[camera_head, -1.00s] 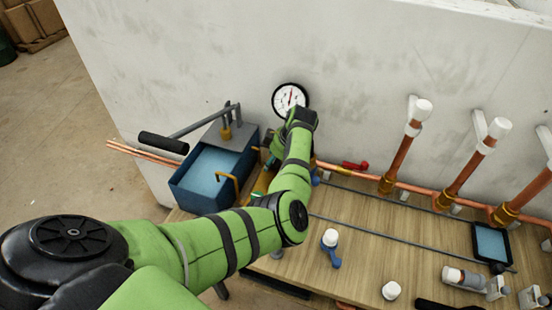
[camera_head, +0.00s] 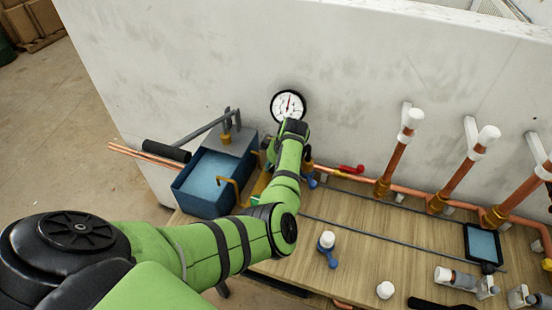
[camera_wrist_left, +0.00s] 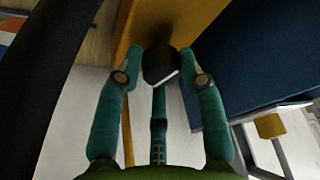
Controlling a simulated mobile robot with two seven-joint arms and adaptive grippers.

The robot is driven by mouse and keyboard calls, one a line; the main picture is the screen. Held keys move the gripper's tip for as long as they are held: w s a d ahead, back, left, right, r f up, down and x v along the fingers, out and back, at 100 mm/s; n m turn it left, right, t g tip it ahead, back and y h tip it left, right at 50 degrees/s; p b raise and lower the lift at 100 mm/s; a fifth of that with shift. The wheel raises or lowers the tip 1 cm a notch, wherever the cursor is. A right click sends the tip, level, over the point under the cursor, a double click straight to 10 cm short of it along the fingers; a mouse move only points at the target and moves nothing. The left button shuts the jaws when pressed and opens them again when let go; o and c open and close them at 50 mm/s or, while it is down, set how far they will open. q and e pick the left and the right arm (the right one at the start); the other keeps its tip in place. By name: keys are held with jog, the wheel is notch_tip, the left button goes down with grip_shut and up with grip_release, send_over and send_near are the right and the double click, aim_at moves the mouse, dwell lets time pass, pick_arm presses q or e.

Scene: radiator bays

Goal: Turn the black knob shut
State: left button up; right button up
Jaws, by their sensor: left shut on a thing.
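The black knob (camera_wrist_left: 161,66) shows in the left wrist view, with a pale mark on its edge, in front of a yellow surface (camera_wrist_left: 136,22). My left gripper (camera_wrist_left: 162,75) has its teal fingers on both sides of the knob, shut on it. A third finger reaches up from below. My right gripper is not in view.
A blue water tank (camera_head: 180,185) with a black-handled lever (camera_head: 165,148) stands left of my gripper. A round gauge (camera_head: 288,106) is on the wall behind. Copper pipes (camera_head: 398,160), a red-handled valve (camera_head: 350,169) and loose fittings lie right.

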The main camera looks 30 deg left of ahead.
pick_arm(q)
jog(key=m+p, duration=0.1)
jog(key=a+m+t+p, duration=0.1)
jog(key=shift+s+r+m+p, duration=0.1)
jog(key=shift+r+m+p, duration=0.3)
jog(key=m+h+p, duration=0.1)
jog(key=m, duration=0.1)
jog(key=shift+f+m+t, duration=0.1)
jog(key=shift+m+t, duration=0.3)
jog(key=m, duration=0.2)
jog(key=m+h, duration=0.1)
jog(key=m, duration=0.1)
jog(key=shift+a+t+h+p, duration=0.1)
jog(key=shift+t+h+p, duration=0.2)
jog(key=shift+t, duration=0.1)
jog(key=m+h, duration=0.1)
jog(key=m, duration=0.4)
jog(key=shift+h, duration=0.4)
jog(key=shift+m, duration=0.3)
jog(key=o, duration=1.1)
jog(key=shift+f, duration=0.15)
